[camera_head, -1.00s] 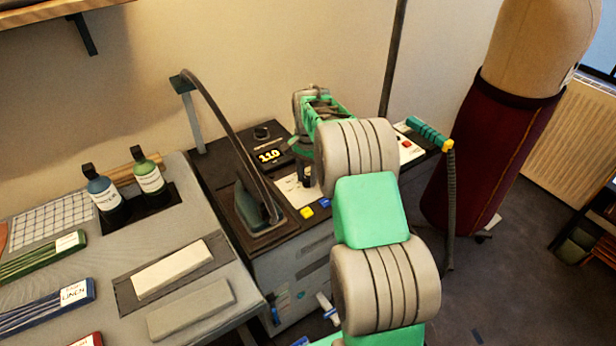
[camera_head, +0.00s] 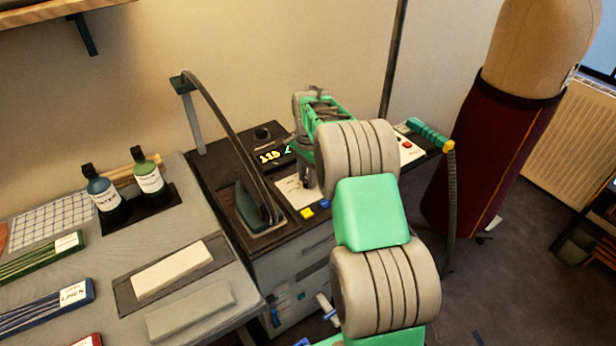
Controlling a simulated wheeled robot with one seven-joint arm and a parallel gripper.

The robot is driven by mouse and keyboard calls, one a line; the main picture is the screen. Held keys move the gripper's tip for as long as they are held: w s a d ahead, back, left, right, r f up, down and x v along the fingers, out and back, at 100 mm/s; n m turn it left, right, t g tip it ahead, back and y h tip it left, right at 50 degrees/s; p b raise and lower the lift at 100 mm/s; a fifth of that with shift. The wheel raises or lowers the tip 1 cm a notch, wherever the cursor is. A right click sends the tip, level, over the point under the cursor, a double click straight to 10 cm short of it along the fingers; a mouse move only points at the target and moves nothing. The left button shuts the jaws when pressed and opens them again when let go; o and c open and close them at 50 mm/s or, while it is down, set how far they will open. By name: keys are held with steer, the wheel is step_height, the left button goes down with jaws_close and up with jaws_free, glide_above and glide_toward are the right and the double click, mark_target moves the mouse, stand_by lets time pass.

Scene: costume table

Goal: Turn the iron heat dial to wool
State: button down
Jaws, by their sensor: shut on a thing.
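The iron (camera_head: 249,210) rests on its plate at the left of the dark-topped iron station (camera_head: 215,172). The lit display (camera_head: 273,156) on the station shows yellow digits that look like 115, with a small green mark at their right. My gripper (camera_head: 307,184) points down over the white dial panel (camera_head: 290,194) and is shut on the heat dial. My fingers and arm hide most of the dial and the panel's markings, so I cannot read which fabric it points at.
A dark knob (camera_head: 262,133) is behind the display. A hose arcs over the iron. A teal-handled tool (camera_head: 425,130) lies at the right end.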

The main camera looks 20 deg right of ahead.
steer(key=c, duration=1.1)
jaws_free()
step_height(320, 180, up, 8)
steer(key=shift+f+b, duration=0.1)
steer(key=shift+b, duration=0.4)
steer(key=s+a+r+n+t, duration=0.2)
steer(key=s+a+r+n, duration=0.55)
steer(key=s, duration=0.35)
steer(key=s+a+f+n, duration=0.2)
steer(key=s+n, duration=0.1)
steer(key=s, duration=0.5)
steer(key=s+a+f+n+t, duration=0.1)
steer(key=s+a+f+n, duration=0.2)
steer(key=s, duration=0.5)
steer(key=shift+n, duration=0.35)
